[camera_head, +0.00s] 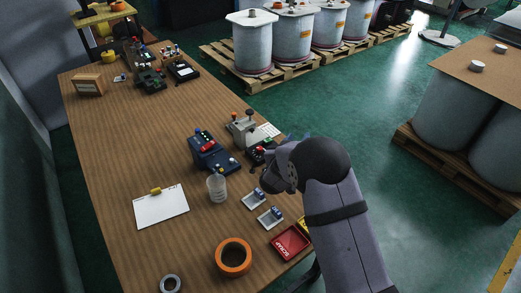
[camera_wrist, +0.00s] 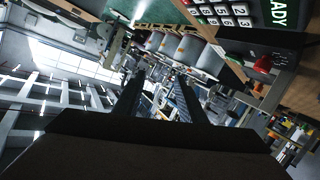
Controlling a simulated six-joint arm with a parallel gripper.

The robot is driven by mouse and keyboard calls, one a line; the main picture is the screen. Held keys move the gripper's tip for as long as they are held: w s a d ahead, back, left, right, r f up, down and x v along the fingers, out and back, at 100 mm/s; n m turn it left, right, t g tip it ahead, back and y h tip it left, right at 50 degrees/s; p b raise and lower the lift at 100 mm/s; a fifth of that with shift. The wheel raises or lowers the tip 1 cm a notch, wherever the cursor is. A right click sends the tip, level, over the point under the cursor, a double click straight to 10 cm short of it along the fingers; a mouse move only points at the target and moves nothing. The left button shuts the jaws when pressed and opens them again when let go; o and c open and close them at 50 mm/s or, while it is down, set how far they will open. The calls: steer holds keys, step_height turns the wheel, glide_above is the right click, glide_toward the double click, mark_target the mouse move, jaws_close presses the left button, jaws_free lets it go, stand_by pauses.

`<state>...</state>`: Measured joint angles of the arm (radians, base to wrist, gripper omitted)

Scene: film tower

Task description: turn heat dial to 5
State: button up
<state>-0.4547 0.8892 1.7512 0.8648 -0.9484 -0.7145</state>
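My gripper (camera_wrist: 158,84) shows in the wrist view with its two dark fingers apart and nothing visible between them. A small dark device with red parts (camera_head: 262,150) sits just left of my wrist. In the wrist view, a keypad panel (camera_wrist: 222,12) with a green display and a dark block with a red knob (camera_wrist: 262,64) are at the upper right, apart from the fingers. I cannot tell which part is the heat dial, and no dial number is readable.
On the wooden table (camera_head: 115,150) stand a blue device (camera_head: 212,152), a grey device (camera_head: 241,127), a clear cup (camera_head: 217,187), small trays (camera_head: 270,217), a red tray (camera_head: 290,242) and orange tape (camera_head: 233,257). The table's left middle is clear.

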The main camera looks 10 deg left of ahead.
mark_target(260, 150)
steer(key=s+a+f+n+y, duration=0.1)
steer(key=s+a+f+y, duration=0.1)
steer(key=a, duration=0.1)
steer(key=s+a+f+n+g+y, duration=0.1)
steer(key=s+a+y, duration=0.1)
steer(key=a+y, duration=0.1)
steer(key=s+a+f+n+y, duration=0.1)
steer(key=a+f+n+y, duration=0.1)
steer(key=a, duration=0.2)
steer(key=shift+s+a+f+g+y, duration=0.2)
steer(key=shift+s+f+g+y, duration=0.1)
steer(key=shift+s, duration=0.1)
steer(key=shift+m, duration=0.8)
steer(key=shift+w, duration=0.1)
steer(key=shift+p+x, duration=0.75)
steer(key=shift+x, duration=2.85)
steer(key=shift+f, duration=0.1)
steer(key=shift+c, duration=0.6)
jaws_close()
